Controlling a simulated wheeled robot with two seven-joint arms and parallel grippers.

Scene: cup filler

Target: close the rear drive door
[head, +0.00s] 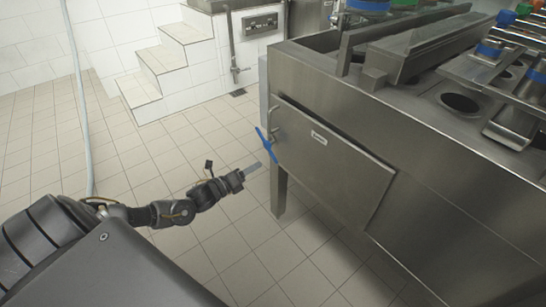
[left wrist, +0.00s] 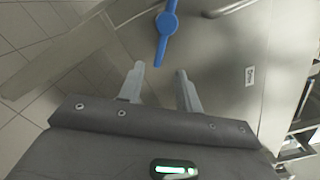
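The rear drive door (head: 335,160) is a flat steel panel with a small white label, on the near side of the steel machine. Dark gaps show along its upper and right edges, so it seems slightly out from the frame. A blue handle (head: 265,145) sits at its left edge. My left gripper (head: 254,168) is just below and left of this handle, apart from it. In the left wrist view the two fingers (left wrist: 160,82) are spread with nothing between them. The blue handle (left wrist: 166,38) is ahead of them, and the door's label (left wrist: 250,77) is to the right. My right gripper is not in view.
The steel machine (head: 430,130) fills the right side, with round holes and coloured caps on top. A machine leg (head: 279,190) stands under the door's left end. White tiled steps (head: 165,65) and a hanging hose (head: 80,100) are at the back left. The tiled floor (head: 230,235) is clear.

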